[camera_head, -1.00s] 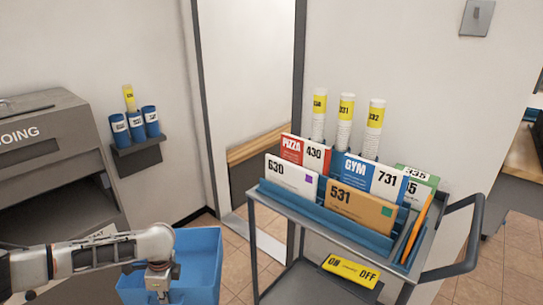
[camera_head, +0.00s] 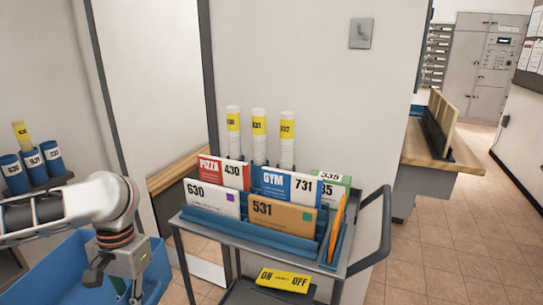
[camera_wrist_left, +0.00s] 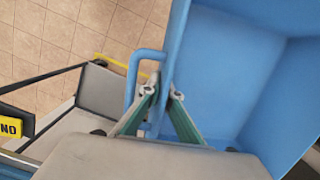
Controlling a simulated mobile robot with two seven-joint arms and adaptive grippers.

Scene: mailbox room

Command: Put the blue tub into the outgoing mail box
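The blue tub (camera_head: 65,275) is at the lower left of the head view, partly behind my left arm and cut by the frame edge. My left gripper (camera_head: 136,290) reaches down at its right side. The outgoing mail box is not clearly in view; only a grey piece (camera_head: 8,268) shows at the left edge. My right gripper is not in view.
A mail cart (camera_head: 262,245) with envelopes and paper tubes stands in the middle. A wall shelf (camera_head: 40,188) with blue cups is at the left. A counter (camera_head: 440,155) stands at the right. The tiled floor (camera_head: 440,250) right of the cart is clear.

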